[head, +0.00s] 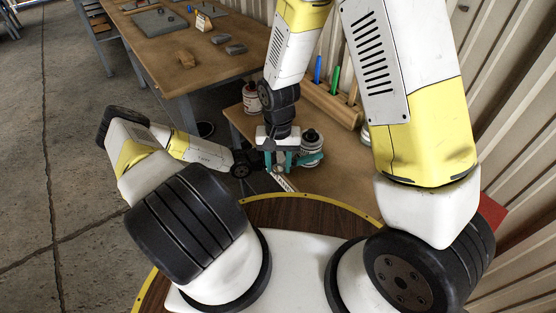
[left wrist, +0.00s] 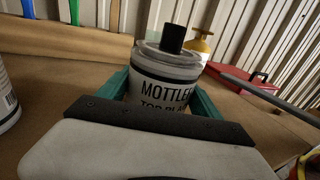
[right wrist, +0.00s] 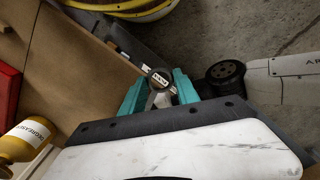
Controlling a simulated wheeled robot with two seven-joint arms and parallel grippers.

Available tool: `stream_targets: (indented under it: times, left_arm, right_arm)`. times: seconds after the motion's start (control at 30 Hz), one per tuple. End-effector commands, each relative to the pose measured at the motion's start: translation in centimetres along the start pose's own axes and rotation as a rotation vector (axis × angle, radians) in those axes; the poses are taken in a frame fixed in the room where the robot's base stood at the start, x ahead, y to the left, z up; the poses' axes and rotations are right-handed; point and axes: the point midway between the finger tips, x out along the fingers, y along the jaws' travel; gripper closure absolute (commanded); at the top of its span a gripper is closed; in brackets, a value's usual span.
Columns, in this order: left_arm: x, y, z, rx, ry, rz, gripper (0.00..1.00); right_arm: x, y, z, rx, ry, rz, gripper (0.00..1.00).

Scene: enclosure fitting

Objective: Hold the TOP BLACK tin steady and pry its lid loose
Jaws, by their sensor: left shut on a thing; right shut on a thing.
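The TOP BLACK tin (left wrist: 165,85) is white with black lettering, a grey lid and a black cylinder on top. It fills the gap between my left gripper's teal fingers (left wrist: 160,98) and looks upright. In the head view the tin (head: 311,142) stands on the bench, with the left gripper's finger (head: 308,159) at its side. My right gripper (right wrist: 160,98) points down just left of the tin in the head view and is shut on a small metal tool (right wrist: 160,97). I cannot tell whether the tool touches the lid.
Another tin (head: 250,97) stands at the bench's far left. A wooden rack (head: 333,105) with blue and green handles runs along the wall.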

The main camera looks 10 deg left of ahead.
Motion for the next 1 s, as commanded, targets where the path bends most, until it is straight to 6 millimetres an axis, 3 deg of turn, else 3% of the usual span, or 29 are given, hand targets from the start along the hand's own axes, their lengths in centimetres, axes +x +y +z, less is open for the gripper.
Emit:
stream_targets:
  times: [0.5, 1.0]
  left_arm:
    - [0.0, 0.0, 0.0, 0.0, 0.0, 0.001, 0.98]
    - [0.0, 0.0, 0.0, 0.0, 0.0, 0.001, 0.98]
  right_arm:
    - [0.5, 1.2, -1.7, 0.001, 0.0, 0.0, 1.0]
    - [0.5, 1.3, -1.8, 0.001, 0.0, 0.0, 1.0]
